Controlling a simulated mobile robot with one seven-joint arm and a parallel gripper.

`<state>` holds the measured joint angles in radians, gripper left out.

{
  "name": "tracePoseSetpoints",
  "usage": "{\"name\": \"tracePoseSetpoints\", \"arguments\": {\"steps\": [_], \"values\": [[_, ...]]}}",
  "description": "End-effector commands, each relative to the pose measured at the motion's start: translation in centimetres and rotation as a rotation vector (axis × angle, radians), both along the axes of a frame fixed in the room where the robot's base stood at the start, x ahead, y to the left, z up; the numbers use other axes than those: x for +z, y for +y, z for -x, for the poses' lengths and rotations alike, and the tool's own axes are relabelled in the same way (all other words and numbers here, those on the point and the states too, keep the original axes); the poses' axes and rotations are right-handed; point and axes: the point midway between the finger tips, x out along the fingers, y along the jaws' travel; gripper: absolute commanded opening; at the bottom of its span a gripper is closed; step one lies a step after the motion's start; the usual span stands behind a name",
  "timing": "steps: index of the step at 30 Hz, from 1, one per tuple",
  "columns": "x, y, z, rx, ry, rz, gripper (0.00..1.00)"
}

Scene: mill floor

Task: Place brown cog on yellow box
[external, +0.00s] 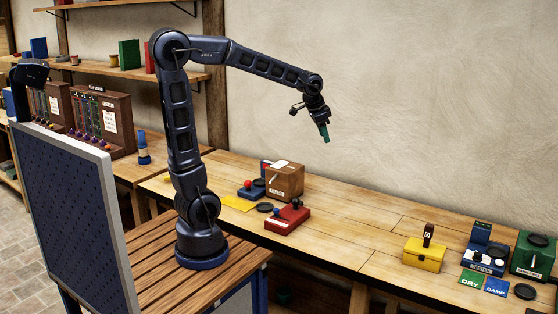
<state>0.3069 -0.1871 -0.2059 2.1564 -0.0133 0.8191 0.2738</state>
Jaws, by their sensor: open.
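A yellow box (423,255) with a small label on its front sits on the bench towards the right. A small dark brown upright piece (428,235) with a white mark stands on its top. I cannot make out a brown cog for certain; several dark round discs lie about, one (265,207) near the red box and one (525,291) at the right front. My gripper (325,132) is open, high above the bench against the wall, left of the yellow box and far from it. Its greenish fingertips point down, with nothing clearly held.
A brown box (285,181), a red box (288,219) and a blue box (251,191) stand mid-bench by a yellow mat (239,203). A blue device (483,259), a green box (533,256) and DRY (471,282) and DAMP (496,287) cards are at right. The bench between these groups is clear.

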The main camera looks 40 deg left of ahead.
Motion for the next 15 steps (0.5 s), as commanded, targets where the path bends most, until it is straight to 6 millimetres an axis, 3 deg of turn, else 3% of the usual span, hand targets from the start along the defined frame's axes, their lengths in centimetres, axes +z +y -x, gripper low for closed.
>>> {"name": "tracePoseSetpoints", "arguments": {"steps": [1, 6, 15], "values": [[0.5, 2.3, 0.8, 0.05, -0.007, 0.003, 0.43], [1.2, 8.9, 3.8, 0.214, -0.013, 0.017, 0.43], [0.7, 18.6, 10.9, 0.497, -0.022, 0.066, 0.43]]}}
